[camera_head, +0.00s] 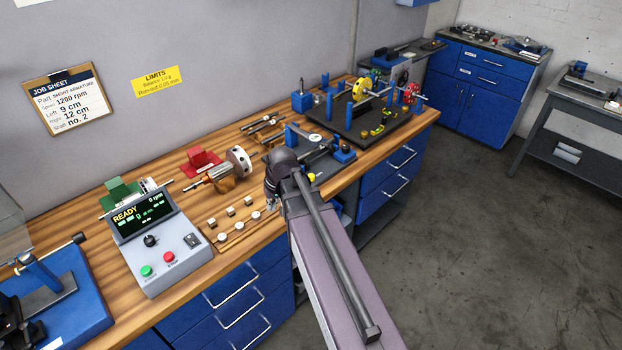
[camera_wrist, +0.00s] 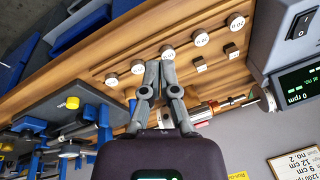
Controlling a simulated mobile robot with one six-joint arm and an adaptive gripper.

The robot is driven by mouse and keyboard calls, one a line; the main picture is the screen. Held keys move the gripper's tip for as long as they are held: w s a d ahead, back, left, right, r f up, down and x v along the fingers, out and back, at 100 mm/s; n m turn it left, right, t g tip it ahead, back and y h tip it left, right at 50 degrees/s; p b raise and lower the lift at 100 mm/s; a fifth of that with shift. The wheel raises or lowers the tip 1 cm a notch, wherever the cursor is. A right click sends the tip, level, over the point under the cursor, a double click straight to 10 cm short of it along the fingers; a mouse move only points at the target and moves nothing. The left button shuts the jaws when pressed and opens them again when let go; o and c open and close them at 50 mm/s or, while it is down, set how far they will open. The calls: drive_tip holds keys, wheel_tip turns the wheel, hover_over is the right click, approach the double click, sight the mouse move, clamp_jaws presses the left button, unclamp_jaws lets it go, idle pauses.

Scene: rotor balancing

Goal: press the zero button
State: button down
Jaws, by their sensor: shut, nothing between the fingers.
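No button that I can read as zero shows in either view. The grey control console (camera_head: 165,255) shows READY and 0 rpm on its display (camera_head: 140,216). It carries a green button (camera_head: 146,271), a red button (camera_head: 169,257), a black knob and a rocker switch (camera_head: 192,240). In the wrist view the rocker switch (camera_wrist: 297,22) is at the top right. A yellow round piece (camera_wrist: 72,103) shows among blue and black parts at the left. My gripper (camera_wrist: 160,62) is shut and empty over the row of weights, right of the console in the head view (camera_head: 271,207).
Several round marked weights (camera_wrist: 200,38) lie in a row on a wooden strip. A blue fixture (camera_head: 60,295) is left of the console.

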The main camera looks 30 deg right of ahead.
drive_tip(key=w+d+m+t+y+b, duration=0.1)
drive_tip(key=w+d+m+t+b, duration=0.15)
drive_tip(key=w+d, duration=0.75)
drive_tip(key=t+b, duration=0.2)
drive_tip(key=t, duration=0.2)
hover_over(312, 176)
drive_tip(key=shift+r+m, duration=0.35)
drive_tip(key=shift+m, duration=0.1)
drive_tip(key=shift+a+f+y, duration=0.1)
drive_tip(key=shift+f+y, duration=0.05)
drive_tip(key=shift+y, duration=0.15)
wheel_tip(312, 176, down, 9)
drive_tip(key=b, duration=0.8)
drive_tip(key=shift+r, duration=0.2)
drive_tip(key=shift+f+b, duration=0.85)
drive_tip(key=shift+b, duration=0.25)
idle(1.0)
drive_tip(key=shift+r, duration=0.1)
drive_tip(key=shift+r+p, duration=0.8)
drive_tip(key=shift+p, duration=0.15)
